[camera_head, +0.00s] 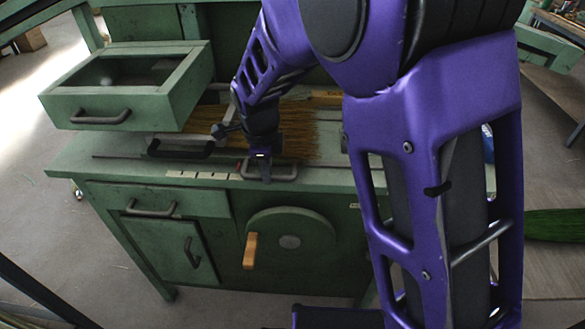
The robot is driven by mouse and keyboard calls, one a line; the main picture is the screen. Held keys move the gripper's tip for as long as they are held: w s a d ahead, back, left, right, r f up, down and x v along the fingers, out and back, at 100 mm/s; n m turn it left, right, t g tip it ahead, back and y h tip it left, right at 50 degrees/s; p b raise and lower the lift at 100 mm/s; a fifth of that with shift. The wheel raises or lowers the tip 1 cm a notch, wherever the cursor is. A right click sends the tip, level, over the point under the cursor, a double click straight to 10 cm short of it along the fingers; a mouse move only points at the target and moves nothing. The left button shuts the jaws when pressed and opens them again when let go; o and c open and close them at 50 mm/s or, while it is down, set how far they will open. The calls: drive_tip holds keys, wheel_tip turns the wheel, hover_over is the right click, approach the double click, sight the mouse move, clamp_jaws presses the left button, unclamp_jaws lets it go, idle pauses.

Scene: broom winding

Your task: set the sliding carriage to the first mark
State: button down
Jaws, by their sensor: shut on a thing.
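The sliding carriage shows as a low grey pull handle (287,173) at the front edge of the green bench top. My gripper (263,172) points down over this handle and is shut on it. My fingers and wrist hide part of the handle and what lies behind it. A pale strip with dark marks (203,175) lies along the front edge, just left of the handle. The handle is at the right end of the strip. Which mark is the first cannot be told from this view.
Straw bristles (300,133) lie on the bench behind my gripper. An open green drawer (185,85) juts out at the upper left. A wheel with a wooden crank (250,250) is on the bench front.

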drive_tip(key=shift+a, duration=1.2)
drive_tip(key=c, duration=0.8)
unclamp_jaws()
drive_tip(key=shift+r, duration=0.1)
drive_tip(key=s+r+p, duration=0.2)
drive_tip(key=s+r, duration=0.1)
drive_tip(key=r, duration=1.4)
drive_tip(key=shift+s, duration=0.1)
